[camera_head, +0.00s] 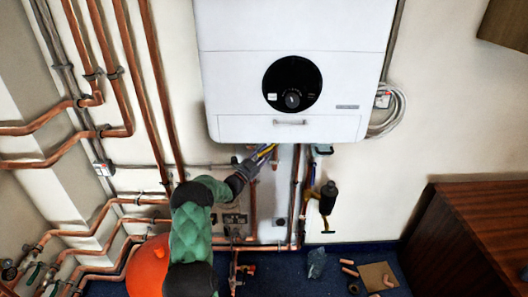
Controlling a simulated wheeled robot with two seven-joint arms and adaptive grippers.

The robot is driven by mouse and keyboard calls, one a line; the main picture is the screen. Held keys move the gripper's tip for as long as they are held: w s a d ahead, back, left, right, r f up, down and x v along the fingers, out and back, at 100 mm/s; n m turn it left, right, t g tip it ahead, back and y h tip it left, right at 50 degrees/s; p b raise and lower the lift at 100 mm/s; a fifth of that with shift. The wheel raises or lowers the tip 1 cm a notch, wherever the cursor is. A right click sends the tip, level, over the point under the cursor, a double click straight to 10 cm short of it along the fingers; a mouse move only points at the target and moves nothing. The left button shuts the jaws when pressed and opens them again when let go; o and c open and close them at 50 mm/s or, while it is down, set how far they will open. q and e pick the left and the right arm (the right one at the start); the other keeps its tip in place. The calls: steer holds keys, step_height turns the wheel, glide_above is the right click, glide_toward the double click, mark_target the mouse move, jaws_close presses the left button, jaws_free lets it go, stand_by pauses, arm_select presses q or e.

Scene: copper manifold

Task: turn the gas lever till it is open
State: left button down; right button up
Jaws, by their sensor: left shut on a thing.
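My left gripper (258,159), on the arm with the green padded sleeve, reaches up just under the white boiler (290,128). It is shut on a narrow yellow lever (266,151), which shows as a slanted strip at the fingertips, below the boiler's bottom edge. The gripper hides part of the lever and the pipe behind it, so I cannot tell the lever's exact angle to the pipe. My right gripper is not in view.
Copper pipes (159,95) run down the wall at the left. A black object with a yellow part (328,197) is at the right of the pipes below the boiler. A brown wooden cabinet (465,235) stands at the right. Loose pieces and a board (379,276) lie on the blue floor.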

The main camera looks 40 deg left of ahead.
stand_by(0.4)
arm_select(q)
steer(key=c, duration=1)
jaws_free()
steer(key=shift+a+r, duration=0.1)
steer(key=shift+s, duration=0.1)
steer(key=v, duration=1.2)
